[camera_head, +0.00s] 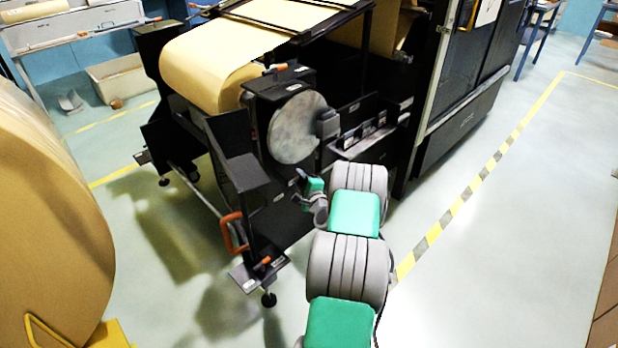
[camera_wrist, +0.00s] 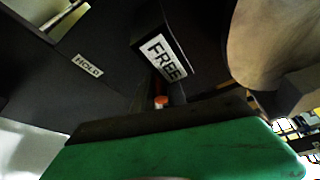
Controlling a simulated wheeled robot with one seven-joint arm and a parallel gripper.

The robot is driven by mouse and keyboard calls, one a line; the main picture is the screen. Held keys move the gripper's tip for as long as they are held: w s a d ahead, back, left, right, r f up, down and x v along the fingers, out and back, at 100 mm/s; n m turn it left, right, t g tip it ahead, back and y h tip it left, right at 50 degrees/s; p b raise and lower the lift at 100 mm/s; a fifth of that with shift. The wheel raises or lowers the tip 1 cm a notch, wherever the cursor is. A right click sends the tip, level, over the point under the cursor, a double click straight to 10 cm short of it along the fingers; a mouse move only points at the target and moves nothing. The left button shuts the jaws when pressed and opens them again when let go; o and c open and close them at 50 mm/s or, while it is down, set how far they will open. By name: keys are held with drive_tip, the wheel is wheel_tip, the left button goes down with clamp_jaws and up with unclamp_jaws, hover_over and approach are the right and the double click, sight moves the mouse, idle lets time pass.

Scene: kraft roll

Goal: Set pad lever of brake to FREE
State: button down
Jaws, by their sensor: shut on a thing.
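The brake shows in the head view as a grey disc (camera_head: 295,128) with a dark block (camera_head: 327,122) at its right edge, on the black stand. My gripper (camera_head: 303,178) is below the disc, against the front of the stand. In the wrist view a FREE label (camera_wrist: 163,57) and a HOLD label (camera_wrist: 88,65) are on dark surfaces, HOLD to the left. The pad lever's orange end (camera_wrist: 160,101) shows just beyond my gripper's dark edge, beneath the FREE label. My gripper is shut on the lever; its jaws hide most of it.
A kraft web (camera_head: 215,65) runs over the stand. A large kraft roll (camera_head: 45,220) stands at the left. An orange handle (camera_head: 232,235) juts from the stand's lower front. The floor right of the striped line (camera_head: 480,175) is clear.

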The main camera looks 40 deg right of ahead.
drive_tip(key=shift+d+r, duration=0.1)
drive_tip(key=shift+r, duration=0.15)
drive_tip(key=c, duration=1.3)
unclamp_jaws()
drive_tip(key=shift+c, duration=0.2)
drive_tip(key=f+v, duration=0.1)
drive_tip(key=v, duration=0.6)
drive_tip(key=shift+s+r+p, duration=0.35)
drive_tip(key=shift+r+p, duration=0.05)
drive_tip(key=shift+r, duration=0.1)
